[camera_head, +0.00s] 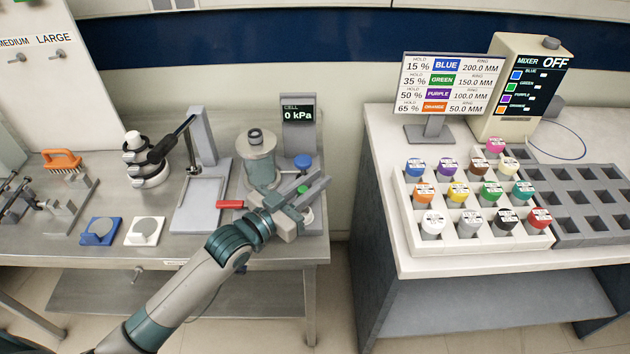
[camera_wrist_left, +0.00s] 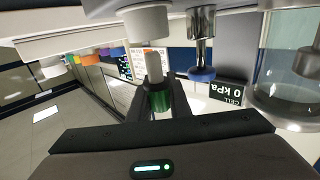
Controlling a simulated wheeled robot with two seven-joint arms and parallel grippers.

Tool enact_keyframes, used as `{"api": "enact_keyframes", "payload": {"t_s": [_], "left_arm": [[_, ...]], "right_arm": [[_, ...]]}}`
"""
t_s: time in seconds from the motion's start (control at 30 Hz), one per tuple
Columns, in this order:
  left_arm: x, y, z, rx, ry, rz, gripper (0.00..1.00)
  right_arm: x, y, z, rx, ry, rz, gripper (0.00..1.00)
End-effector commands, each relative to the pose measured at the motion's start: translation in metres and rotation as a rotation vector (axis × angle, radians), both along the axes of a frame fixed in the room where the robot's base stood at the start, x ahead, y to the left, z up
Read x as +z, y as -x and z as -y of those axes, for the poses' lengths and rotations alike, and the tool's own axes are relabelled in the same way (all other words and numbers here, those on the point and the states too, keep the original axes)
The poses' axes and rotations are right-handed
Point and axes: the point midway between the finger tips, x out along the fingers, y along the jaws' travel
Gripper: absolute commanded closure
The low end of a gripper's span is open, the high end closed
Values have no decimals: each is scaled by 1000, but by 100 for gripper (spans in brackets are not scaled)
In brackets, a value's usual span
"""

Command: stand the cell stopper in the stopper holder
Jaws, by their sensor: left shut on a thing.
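My left gripper (camera_head: 305,190) is shut on the cell stopper (camera_head: 302,189), over the right end of the steel bench. In the left wrist view, which is upside down, the stopper (camera_wrist_left: 158,100) has a green body between the fingers and a narrower pale grey part pointing toward the bench. A short white cylinder (camera_wrist_left: 147,20), apparently the stopper holder, stands on the bench close to the stopper's grey end. I cannot tell whether they touch. In the head view the gripper partly hides this spot. My right gripper is not in view.
The glass cell (camera_head: 262,165) stands left of the gripper, with the cell display (camera_head: 298,113) behind. A blue-topped post (camera_head: 302,161) stands close behind the fingers. A red handle (camera_head: 229,204) lies to the left. The bench ends just right of the gripper; a floor gap precedes the counter (camera_head: 420,262).

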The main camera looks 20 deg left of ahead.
Motion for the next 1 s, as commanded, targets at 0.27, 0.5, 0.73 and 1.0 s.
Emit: {"api": "enact_keyframes", "payload": {"t_s": [0.27, 0.5, 0.73, 1.0], "left_arm": [[0, 0, 0, 0, 0, 0, 100], [0, 0, 0, 0, 0, 0, 100], [0, 0, 0, 0, 0, 0, 100], [1, 0, 0, 0, 0, -1, 100]], "right_arm": [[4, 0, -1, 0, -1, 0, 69], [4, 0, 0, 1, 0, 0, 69], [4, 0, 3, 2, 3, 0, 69], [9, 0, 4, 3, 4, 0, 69]]}}
